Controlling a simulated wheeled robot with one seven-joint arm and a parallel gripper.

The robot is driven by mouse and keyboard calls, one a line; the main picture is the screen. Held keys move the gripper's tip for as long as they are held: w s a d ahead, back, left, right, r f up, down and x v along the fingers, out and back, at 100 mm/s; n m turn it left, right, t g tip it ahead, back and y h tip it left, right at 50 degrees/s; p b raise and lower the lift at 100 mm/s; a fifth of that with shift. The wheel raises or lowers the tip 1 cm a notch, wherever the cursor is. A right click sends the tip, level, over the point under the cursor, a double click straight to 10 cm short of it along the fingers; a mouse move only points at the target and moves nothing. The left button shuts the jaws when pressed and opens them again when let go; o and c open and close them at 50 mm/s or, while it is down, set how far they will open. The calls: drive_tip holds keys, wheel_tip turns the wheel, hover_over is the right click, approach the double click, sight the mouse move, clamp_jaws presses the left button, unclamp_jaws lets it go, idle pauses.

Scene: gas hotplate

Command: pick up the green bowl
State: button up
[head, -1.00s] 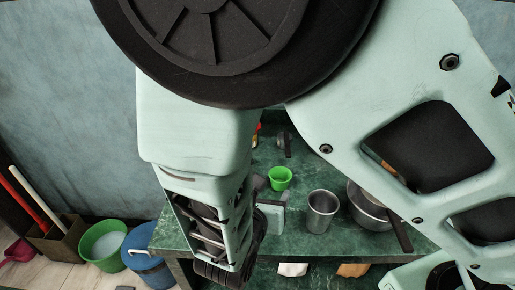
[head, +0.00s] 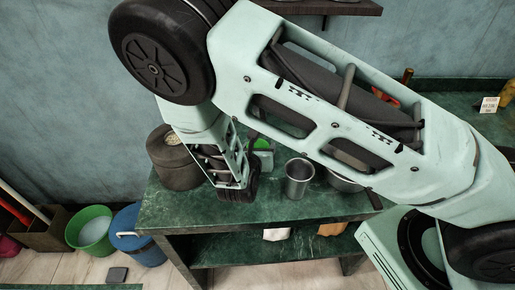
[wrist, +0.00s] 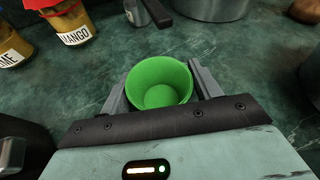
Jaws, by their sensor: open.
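The green bowl (wrist: 158,82) is small and cup-like, upright with its open top toward the camera in the wrist view. My gripper (wrist: 159,74) is open, with one grey finger on each side of the bowl. I cannot tell whether either finger touches it. In the head view the bowl (head: 263,144) shows only partly on the green marble counter (head: 225,207), behind my gripper (head: 262,158). Its lower part is hidden there.
A metal cup (head: 299,180) stands right of the bowl, with a pot (head: 343,182) beyond it, partly hidden by my arm. A dark round container (head: 172,160) stands at left. Labelled jars (wrist: 72,25) and a large metal pot (wrist: 215,8) lie beyond the bowl.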

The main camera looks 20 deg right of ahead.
drive_tip(key=shift+w+d+f, duration=0.25)
drive_tip(key=shift+w+d, duration=0.05)
drive_tip(key=shift+w, duration=0.2)
drive_tip(key=c, duration=0.7)
drive_tip(key=shift+r, duration=0.1)
